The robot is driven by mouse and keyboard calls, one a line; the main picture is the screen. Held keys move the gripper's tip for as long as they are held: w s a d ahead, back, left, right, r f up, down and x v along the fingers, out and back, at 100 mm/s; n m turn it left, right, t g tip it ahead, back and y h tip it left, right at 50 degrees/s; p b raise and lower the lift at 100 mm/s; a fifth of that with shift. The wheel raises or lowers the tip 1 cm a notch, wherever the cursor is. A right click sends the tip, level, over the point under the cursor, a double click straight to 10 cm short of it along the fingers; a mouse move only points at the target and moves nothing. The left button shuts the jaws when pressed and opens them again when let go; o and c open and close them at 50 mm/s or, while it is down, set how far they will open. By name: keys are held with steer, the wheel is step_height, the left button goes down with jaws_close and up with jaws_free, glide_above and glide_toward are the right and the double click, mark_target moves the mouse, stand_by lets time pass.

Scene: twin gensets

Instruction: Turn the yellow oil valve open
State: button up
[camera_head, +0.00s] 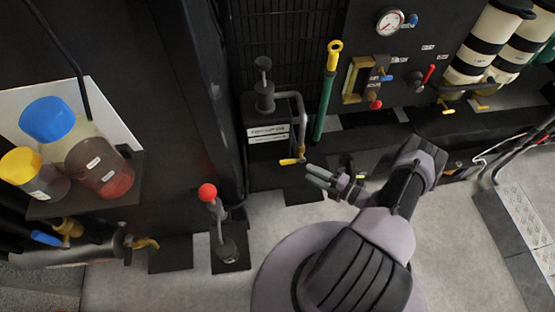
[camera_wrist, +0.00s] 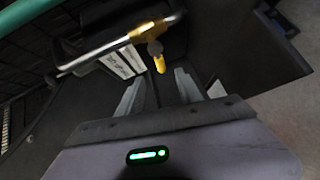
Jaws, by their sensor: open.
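A yellow valve handle (camera_head: 291,161) sits at the lower end of a bent grey pipe, beside a black hand pump. In the wrist view the yellow handle (camera_wrist: 159,63) hangs from a brass-yellow fitting at the pipe's end. My gripper (camera_head: 315,177) is open just right of and below the handle in the head view. In the wrist view my gripper's fingers (camera_wrist: 160,82) point toward the handle, which shows beyond and between them. No contact is visible, and the fingers are empty. The exact distance to the handle is hard to tell.
The black pump (camera_head: 264,98) stands behind the pipe (camera_head: 299,105). A green lever with a yellow top (camera_head: 330,85) leans to its right. A red-knobbed lever (camera_head: 208,195) stands at left. Open grey floor (camera_head: 455,255) lies at right.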

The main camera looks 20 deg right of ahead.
mark_target(292, 161)
steer(key=b+x, duration=0.2)
steer(key=x, duration=1.1)
steer(key=shift+w+a+b, duration=0.25)
steer(key=shift+w+b, duration=0.05)
steer(key=shift+b, duration=0.05)
steer(key=shift+f, duration=0.1)
jaws_close()
stand_by(0.4)
